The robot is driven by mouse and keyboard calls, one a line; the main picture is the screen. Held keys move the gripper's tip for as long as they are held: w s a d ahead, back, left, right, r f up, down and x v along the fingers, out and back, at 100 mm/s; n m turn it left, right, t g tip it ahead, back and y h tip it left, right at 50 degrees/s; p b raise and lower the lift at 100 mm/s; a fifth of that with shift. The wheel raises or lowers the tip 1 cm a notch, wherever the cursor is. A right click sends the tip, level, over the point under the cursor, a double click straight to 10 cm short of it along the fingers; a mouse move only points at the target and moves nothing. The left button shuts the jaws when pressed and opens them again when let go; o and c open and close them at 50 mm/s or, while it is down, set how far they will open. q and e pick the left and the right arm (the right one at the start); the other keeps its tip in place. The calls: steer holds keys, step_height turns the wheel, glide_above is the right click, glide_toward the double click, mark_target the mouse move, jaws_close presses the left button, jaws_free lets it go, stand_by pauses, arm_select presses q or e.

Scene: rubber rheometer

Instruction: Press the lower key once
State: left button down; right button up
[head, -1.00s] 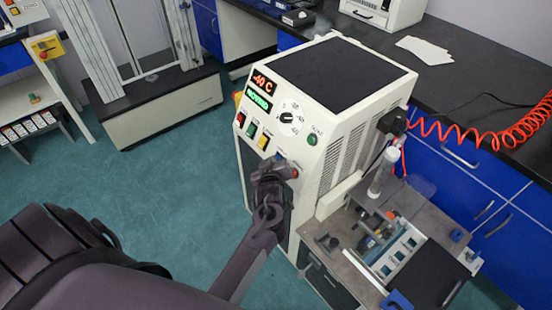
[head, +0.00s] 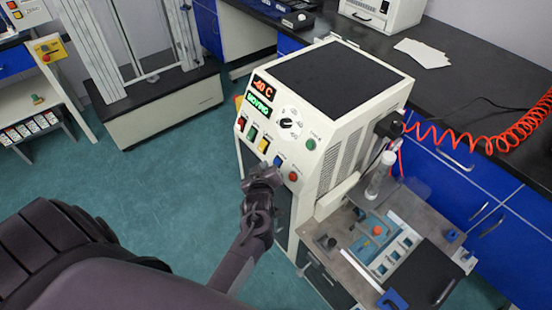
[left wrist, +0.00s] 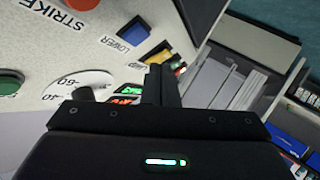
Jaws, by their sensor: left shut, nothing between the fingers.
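The blue lower key (head: 278,160) is on the slanted cream front panel of the machine, between the yellow key and the red key. In the left wrist view the blue key (left wrist: 132,32) shows with the label LOWER beside it. My left gripper (head: 262,174) is shut and empty, just below and left of the blue key in the head view. Its fingers (left wrist: 161,84) show in the left wrist view, with a visible gap to the blue key. My right gripper is not in view.
Close by are the red strike key (head: 293,176), the yellow key (head: 263,146), a round dial (head: 289,123) and a green button (head: 310,144). Red and green displays (head: 259,104) are lit. A metal plate (head: 338,262) with a blue frame stands at right.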

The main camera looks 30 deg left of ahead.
arm_select(q)
steer(key=shift+s+a+r+p, duration=0.3)
steer(key=shift+s+p, duration=0.15)
steer(key=shift+s, duration=0.15)
steer(key=shift+s+a+r+p, duration=0.2)
steer(key=shift+s+r+p, duration=0.15)
steer(key=shift+s, duration=0.2)
steer(key=shift+f, duration=0.1)
